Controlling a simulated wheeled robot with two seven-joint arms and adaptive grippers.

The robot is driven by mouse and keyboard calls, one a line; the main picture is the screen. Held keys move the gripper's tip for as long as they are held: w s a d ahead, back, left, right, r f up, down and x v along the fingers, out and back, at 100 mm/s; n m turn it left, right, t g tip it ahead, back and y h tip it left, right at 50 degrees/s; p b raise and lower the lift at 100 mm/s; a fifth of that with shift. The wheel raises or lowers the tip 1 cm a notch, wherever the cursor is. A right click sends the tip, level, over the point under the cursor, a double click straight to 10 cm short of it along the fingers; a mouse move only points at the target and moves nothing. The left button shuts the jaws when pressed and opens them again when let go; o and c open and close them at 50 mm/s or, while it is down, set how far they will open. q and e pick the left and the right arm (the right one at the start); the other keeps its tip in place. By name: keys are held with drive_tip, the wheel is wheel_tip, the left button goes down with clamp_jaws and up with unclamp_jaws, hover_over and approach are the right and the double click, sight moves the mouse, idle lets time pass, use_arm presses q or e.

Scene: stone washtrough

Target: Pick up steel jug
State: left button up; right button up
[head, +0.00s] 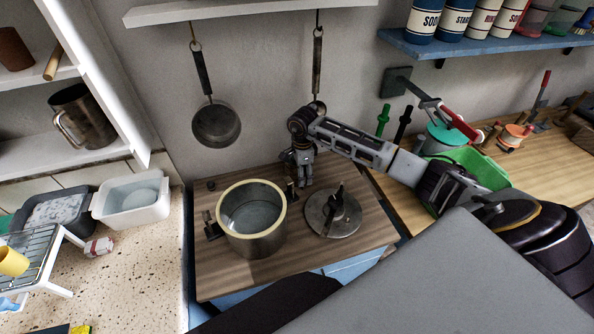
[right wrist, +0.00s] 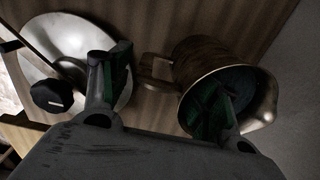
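A steel jug (right wrist: 205,65) with a handle (right wrist: 155,76) and a spout shows in the right wrist view, its mouth facing the camera. In the head view it is mostly hidden behind my right gripper (head: 299,178), at the back of the wooden board. In the right wrist view the gripper (right wrist: 160,88) is open. One finger is left of the handle, the other shows over the jug's mouth; I cannot tell how deep it reaches. The fingers appear apart from the handle. My left gripper is not in view.
A round lid (head: 325,222) and a large pot (head: 252,240) stand on the wooden board (head: 230,285) close to the right gripper. Pans (head: 216,125) hang on the wall behind. Another metal handled vessel (head: 88,120) is on the left shelf. A green container (head: 475,163) stands right, beneath my arm.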

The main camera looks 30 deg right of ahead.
clamp_jaws()
idle(0.5)
drive_tip(key=shift+w+r, duration=0.1)
drive_tip(key=shift+r, duration=0.7)
drive_tip(key=shift+r+b, duration=0.9)
drive_tip(key=shift+r, duration=3.35)
